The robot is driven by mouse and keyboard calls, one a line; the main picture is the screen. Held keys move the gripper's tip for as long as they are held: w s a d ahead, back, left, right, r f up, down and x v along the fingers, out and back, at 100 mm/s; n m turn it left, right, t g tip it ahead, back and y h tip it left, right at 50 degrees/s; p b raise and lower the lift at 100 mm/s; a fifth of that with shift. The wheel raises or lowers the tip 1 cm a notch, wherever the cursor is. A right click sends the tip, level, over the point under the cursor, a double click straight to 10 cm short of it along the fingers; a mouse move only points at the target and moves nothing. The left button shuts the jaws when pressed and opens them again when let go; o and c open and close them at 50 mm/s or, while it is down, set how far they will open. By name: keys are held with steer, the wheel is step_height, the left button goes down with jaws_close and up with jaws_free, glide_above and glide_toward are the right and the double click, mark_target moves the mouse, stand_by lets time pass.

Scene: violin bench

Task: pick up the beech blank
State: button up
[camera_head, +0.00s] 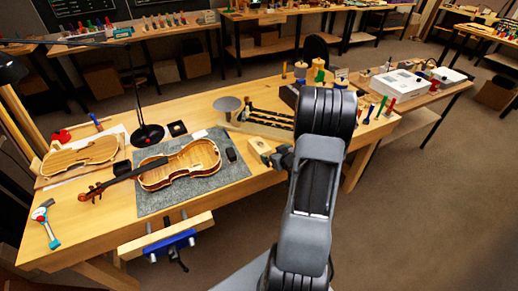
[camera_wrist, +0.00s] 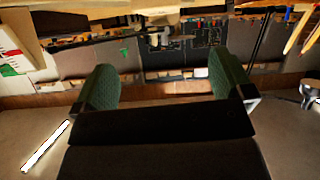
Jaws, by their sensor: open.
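A small pale wooden block (camera_head: 258,146), which looks like the beech blank, sits on the bench near its front edge, right of the grey mat. My gripper (camera_head: 276,158) is just right of the block in the head view, close to it. I cannot tell whether they touch. In the wrist view my gripper (camera_wrist: 161,66) shows two green-padded fingers spread apart with nothing between them. A pale wooden shape (camera_wrist: 160,14) at the top of the wrist view may be the same block; I cannot be sure.
A violin body (camera_head: 180,166) lies on the grey mat (camera_head: 160,204), with a small dark object (camera_head: 231,155) near the block. Behind is a rack of dark tools (camera_head: 268,118). A blue vise (camera_head: 172,246) projects from the bench front. The floor at right is clear.

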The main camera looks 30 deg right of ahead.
steer(key=p, duration=0.1)
glide_toward(259, 144)
steer(key=shift+w+d+f+t+y, duration=0.1)
steer(key=shift+w+f+t+y, duration=0.25)
steer(key=shift+w+f, duration=0.75)
steer(key=shift+w+d+f+p, duration=0.1)
steer(key=shift+w+f+p, duration=0.05)
steer(key=shift+w+p, duration=0.2)
steer(key=shift+p+x, duration=0.7)
steer(key=shift+x, duration=1.5)
steer(key=shift+w+d, duration=0.1)
steer(key=shift+d, duration=0.05)
steer(key=c, duration=1.2)
steer(key=shift+r, duration=0.3)
